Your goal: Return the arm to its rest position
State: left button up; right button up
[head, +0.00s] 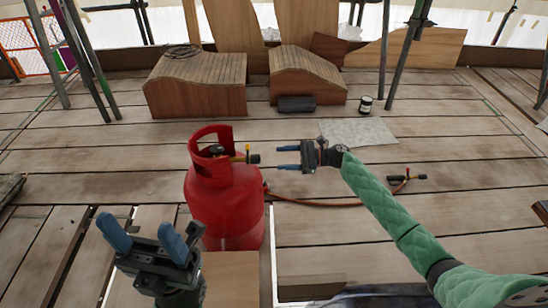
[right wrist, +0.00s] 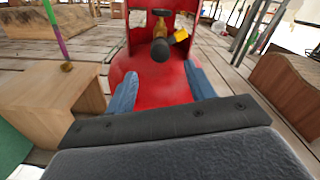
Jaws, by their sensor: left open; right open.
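My right gripper (head: 288,157) reaches in from the right on a green-sleeved arm. It is open and empty, its blue fingers pointing left toward the valve of a red gas cylinder (head: 225,198). In the right wrist view the fingers (right wrist: 158,88) stand apart, with the cylinder (right wrist: 160,85) and its dark valve knob (right wrist: 161,49) beyond them. No contact with the valve shows. My left gripper (head: 147,238) is at the lower left, open and empty, its fingers pointing up, in front of and left of the cylinder.
A hose runs from the cylinder to a torch (head: 407,178) on the plank deck. Wooden blocks (head: 197,84), a dark roll (head: 297,104), a small can (head: 365,104) and a pale sheet (head: 357,132) lie behind. Scaffold poles (head: 398,62) stand at the back. The deck at mid-left is clear.

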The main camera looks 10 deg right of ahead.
jog(key=shift+d, duration=0.25)
dwell(0.3)
